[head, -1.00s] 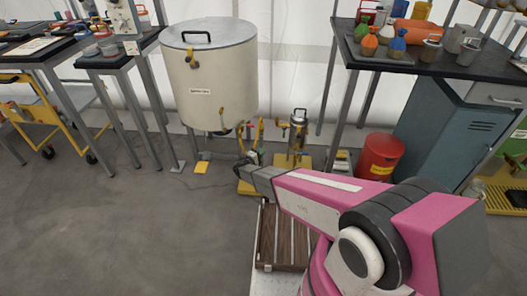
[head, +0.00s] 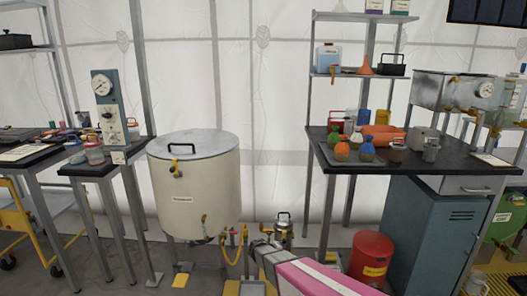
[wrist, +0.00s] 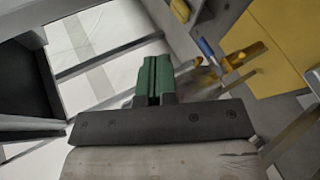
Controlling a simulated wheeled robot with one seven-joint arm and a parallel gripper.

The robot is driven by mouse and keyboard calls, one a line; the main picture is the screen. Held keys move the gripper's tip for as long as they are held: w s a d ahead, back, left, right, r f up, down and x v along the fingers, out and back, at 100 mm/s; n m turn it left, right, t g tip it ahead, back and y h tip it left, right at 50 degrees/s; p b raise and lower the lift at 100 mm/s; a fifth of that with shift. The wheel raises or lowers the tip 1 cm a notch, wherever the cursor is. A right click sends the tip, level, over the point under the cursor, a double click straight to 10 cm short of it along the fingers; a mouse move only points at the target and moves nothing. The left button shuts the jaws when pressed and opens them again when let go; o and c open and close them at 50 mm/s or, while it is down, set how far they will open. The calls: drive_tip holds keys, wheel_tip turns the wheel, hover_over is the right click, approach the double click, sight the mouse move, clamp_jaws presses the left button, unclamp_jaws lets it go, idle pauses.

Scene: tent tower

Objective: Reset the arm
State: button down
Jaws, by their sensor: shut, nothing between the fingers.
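My gripper shows in the wrist view (wrist: 153,82), with its green fingertips pressed together and nothing between them. In the head view only part of my pink arm shows at the bottom, reaching toward the floor near the large cream tank; the gripper itself cannot be made out there. In the wrist view a yellow panel (wrist: 280,45) lies to the right of the fingers, and a dark surface (wrist: 25,80) lies to the left. The fingers appear to touch nothing.
The lidded cream tank (head: 195,188) stands left of my arm. A small metal canister (head: 283,228) is just behind it. A red bin (head: 370,258) and a blue-grey cabinet (head: 430,228) stand to the right, by a black-topped bench (head: 470,172). Another bench (head: 100,165) is at left.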

drive_tip(key=s+d+r+m+g+y, duration=0.2)
drive_tip(key=s+d+r+y, duration=0.2)
drive_tip(key=s+r, duration=0.4)
drive_tip(key=s+d+r+m+g+y, duration=0.2)
drive_tip(key=s+r+y, duration=0.5)
drive_tip(key=s, duration=0.4)
drive_tip(key=shift+d+r+m, duration=0.5)
drive_tip(key=shift+d+r, duration=0.4)
drive_tip(key=shift+d, duration=0.15)
